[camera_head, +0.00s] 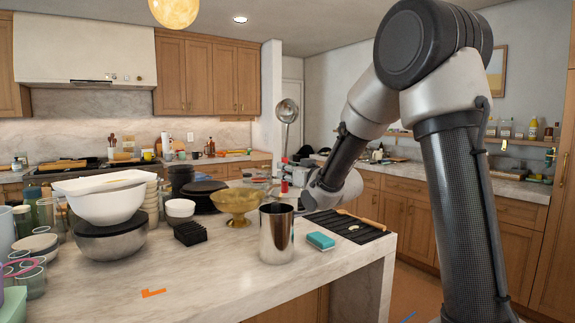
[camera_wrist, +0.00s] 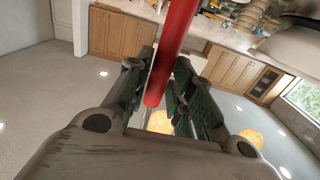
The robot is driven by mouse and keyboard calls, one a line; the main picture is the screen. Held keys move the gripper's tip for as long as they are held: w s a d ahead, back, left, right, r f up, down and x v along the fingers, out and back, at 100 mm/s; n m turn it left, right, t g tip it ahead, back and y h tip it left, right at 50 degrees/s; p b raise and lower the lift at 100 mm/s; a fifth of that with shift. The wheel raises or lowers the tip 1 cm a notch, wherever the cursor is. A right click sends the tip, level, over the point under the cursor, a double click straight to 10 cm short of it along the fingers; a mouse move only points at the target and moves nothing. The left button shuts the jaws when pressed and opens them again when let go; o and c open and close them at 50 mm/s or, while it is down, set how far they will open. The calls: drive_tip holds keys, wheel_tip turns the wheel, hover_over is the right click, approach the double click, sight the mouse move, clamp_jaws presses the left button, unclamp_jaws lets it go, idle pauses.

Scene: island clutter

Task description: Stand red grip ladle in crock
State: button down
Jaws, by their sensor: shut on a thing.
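The red grip ladle is held in the air over the counter, with its steel bowl (camera_head: 287,111) up and its red grip (camera_head: 284,187) down. It stands close to upright in the head view. My gripper (camera_head: 291,176) is shut on the ladle near the red part. In the wrist view the red grip (camera_wrist: 173,50) runs between the fingers of my gripper (camera_wrist: 167,92). The crock, a plain steel cylinder (camera_head: 276,235), stands upright near the front of the counter. It is nearer the camera and lower than the gripper. Its inside is mostly hidden.
A teal sponge (camera_head: 321,241) and a black ribbed mat (camera_head: 345,228) with a wooden-handled tool lie right of the crock. A gold bowl (camera_head: 236,202) and black coasters (camera_head: 190,232) stand left and behind. White and steel bowls crowd the left. The front counter (camera_head: 215,285) is mostly clear.

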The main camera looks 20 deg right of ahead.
wheel_tip(320, 180, down, 8)
idle(0.7)
drive_tip(key=c, duration=1.2)
unclamp_jaws()
drive_tip(key=shift+o, duration=0.2)
drive_tip(key=shift+s, duration=0.15)
